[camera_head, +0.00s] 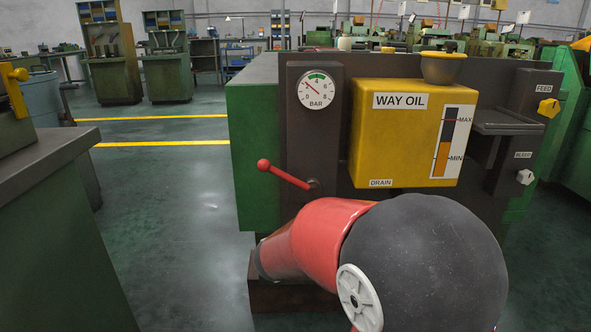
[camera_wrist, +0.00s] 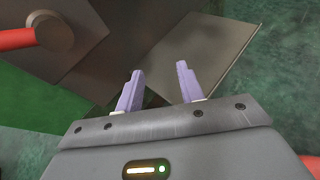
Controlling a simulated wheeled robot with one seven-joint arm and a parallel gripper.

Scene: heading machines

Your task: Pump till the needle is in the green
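The round BAR gauge (camera_head: 317,88) is on the dark column; its needle points up and left, short of the green band at the top of the dial. The red pump lever (camera_head: 288,176) has a ball knob and slopes up to the left from a dark pivot. In the wrist view a red bar (camera_wrist: 15,39) meets a brown round hub at the upper left, apparently the lever at its pivot. My gripper (camera_wrist: 159,68) is open with nothing between its pale purple fingers, apart from the red bar. My arm hides the gripper in the head view.
A yellow WAY OIL tank (camera_head: 401,130) stands right of the gauge, with FEED (camera_head: 548,108) and BLEED (camera_head: 525,177) knobs further right. A green machine with a grey top (camera_head: 40,165) stands at the left. Open floor (camera_head: 175,215) lies between.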

